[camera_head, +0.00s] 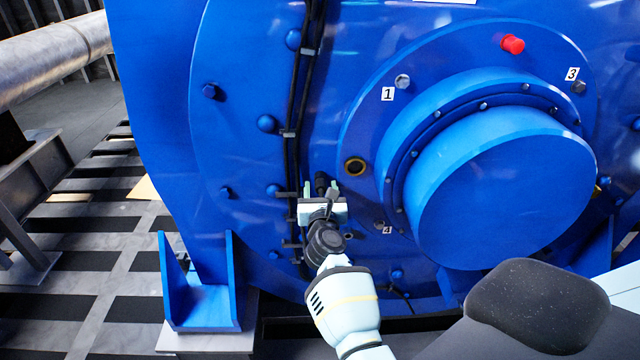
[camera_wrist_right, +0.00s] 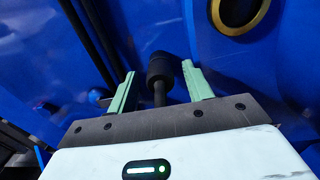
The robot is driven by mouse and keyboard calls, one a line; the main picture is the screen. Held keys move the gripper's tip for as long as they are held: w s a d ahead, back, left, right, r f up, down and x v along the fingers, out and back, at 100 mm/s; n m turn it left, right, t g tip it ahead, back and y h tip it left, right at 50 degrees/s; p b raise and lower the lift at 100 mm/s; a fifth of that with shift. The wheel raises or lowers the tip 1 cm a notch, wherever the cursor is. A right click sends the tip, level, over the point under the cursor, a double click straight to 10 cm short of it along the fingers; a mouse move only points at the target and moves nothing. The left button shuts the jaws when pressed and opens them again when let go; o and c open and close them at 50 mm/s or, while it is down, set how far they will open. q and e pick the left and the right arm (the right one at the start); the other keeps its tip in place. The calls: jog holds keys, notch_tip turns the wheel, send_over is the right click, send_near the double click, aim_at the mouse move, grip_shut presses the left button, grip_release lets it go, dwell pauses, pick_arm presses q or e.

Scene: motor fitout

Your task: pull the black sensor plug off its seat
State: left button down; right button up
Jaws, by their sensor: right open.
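The black sensor plug (camera_wrist_right: 161,70) is a short dark cylinder with a thinner dark stem below it, seen in the right wrist view. It stands between the two pale green fingers of my right gripper (camera_wrist_right: 158,68), with a gap on each side. In the head view the plug (camera_head: 321,180) is small and dark against the blue motor (camera_head: 250,60). My right gripper (camera_head: 321,187) is open around it there, low on the motor face. Its seat cannot be made out clearly. My left gripper is not in view.
A brass-rimmed hole (camera_head: 355,167) lies just right of the plug. Black cables (camera_head: 293,110) run down the motor to its left. A red cap (camera_head: 512,44) and a large round hub (camera_head: 505,190) are further right. A blue bracket foot (camera_head: 205,300) stands lower left.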

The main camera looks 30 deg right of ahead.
dwell(0.9)
jog(key=shift+c, duration=0.3)
grip_shut()
jog(key=shift+s, duration=0.1)
